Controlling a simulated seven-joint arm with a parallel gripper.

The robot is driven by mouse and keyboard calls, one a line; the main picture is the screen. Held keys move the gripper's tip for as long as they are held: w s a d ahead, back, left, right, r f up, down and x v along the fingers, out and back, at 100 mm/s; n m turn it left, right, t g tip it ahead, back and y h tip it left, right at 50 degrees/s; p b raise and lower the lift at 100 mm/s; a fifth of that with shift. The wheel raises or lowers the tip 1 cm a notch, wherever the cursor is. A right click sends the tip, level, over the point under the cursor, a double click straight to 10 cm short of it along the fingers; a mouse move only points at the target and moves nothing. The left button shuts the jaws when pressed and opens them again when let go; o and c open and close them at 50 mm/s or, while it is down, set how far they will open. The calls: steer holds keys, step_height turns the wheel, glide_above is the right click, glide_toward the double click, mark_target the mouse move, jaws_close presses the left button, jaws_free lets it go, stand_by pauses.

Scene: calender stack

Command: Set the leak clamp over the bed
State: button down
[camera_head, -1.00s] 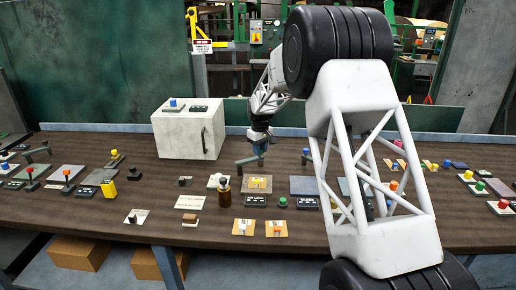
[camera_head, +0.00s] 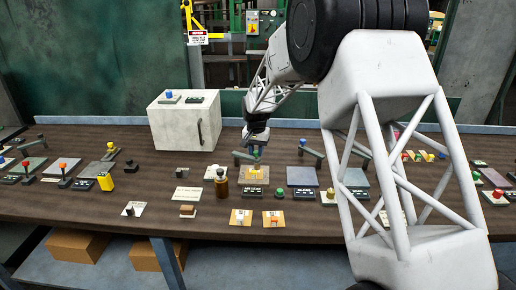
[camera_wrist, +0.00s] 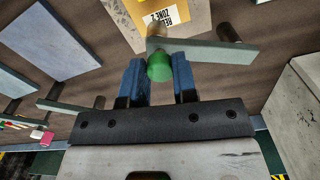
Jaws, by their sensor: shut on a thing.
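My gripper (camera_wrist: 160,85) has its blue fingers closed around a green knob (camera_wrist: 159,67) at the free end of a flat grey-green bar (camera_wrist: 215,51), which I take to be the leak clamp. The bar also shows in the head view (camera_head: 243,156), raised on a post at its left end. In the head view my gripper (camera_head: 257,146) is above the far edge of a yellow plate (camera_head: 252,181); the plate also shows in the wrist view (camera_wrist: 192,12), with a label reading "ZONE 2". I cannot tell whether this plate is the bed. The knob's underside is hidden.
A similar bar (camera_head: 311,153) stands to the right, behind a blue-grey plate (camera_head: 301,176). A white cabinet (camera_head: 184,122) stands behind left.

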steer(key=shift+s+a+m, duration=0.55)
steer(key=shift+s+m, duration=0.3)
steer(key=shift+m, duration=0.35)
steer(key=c, duration=0.9)
jaws_free()
steer(key=shift+r, duration=0.1)
step_height(320, 180, up, 8)
steer(key=shift+s, duration=0.1)
